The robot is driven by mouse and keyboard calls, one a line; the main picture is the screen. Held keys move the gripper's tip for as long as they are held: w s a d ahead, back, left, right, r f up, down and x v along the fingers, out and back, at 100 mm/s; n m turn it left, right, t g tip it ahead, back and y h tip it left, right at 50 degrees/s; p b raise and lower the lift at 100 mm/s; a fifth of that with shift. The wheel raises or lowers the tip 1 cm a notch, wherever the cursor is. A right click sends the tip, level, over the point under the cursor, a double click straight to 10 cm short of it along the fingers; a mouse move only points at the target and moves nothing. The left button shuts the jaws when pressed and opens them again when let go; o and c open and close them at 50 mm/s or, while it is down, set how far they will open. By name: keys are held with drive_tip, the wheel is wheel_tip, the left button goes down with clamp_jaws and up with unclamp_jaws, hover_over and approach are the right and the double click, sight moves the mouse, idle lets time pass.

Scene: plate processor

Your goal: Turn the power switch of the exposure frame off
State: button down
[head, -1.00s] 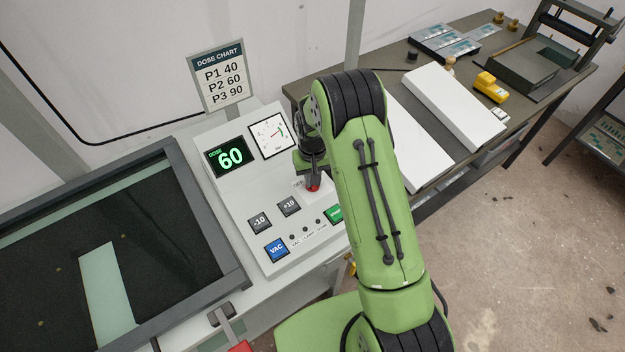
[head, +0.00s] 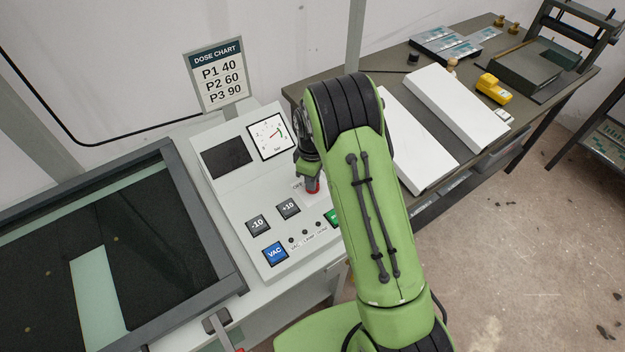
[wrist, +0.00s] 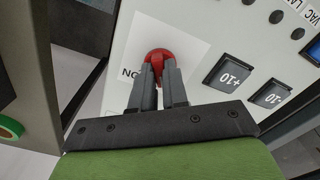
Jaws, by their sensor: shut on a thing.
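The power switch is a red knob (wrist: 158,57) on a white label plate on the control panel; part of the lettering beside it shows in the wrist view. In the head view the red knob (head: 312,186) is partly hidden by my gripper. My gripper (wrist: 159,78) is shut on the red knob, a dark finger at each side of it. The exposure frame's control panel (head: 237,235) carries a dose display (head: 227,158) that is dark and a white dial gauge (head: 271,136).
Black -10 (head: 258,225) and +10 (head: 288,208) buttons, a blue VAC button (head: 275,253) and a green button (head: 332,217) sit near the knob. The dark-framed glass bed (head: 180,190) lies left. A dose chart sign (head: 216,78) stands behind. A table with white slabs (head: 455,108) is right.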

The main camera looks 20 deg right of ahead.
drive_tip(key=shift+w+n, duration=0.1)
drive_tip(key=shift+n, duration=1.1)
drive_tip(key=shift+r, duration=0.1)
drive_tip(key=c, duration=1.1)
unclamp_jaws()
drive_tip(key=shift+c, duration=0.2)
wheel_tip(320, 180, up, 16)
drive_tip(key=p, duration=0.1)
drive_tip(key=shift+p, duration=0.3)
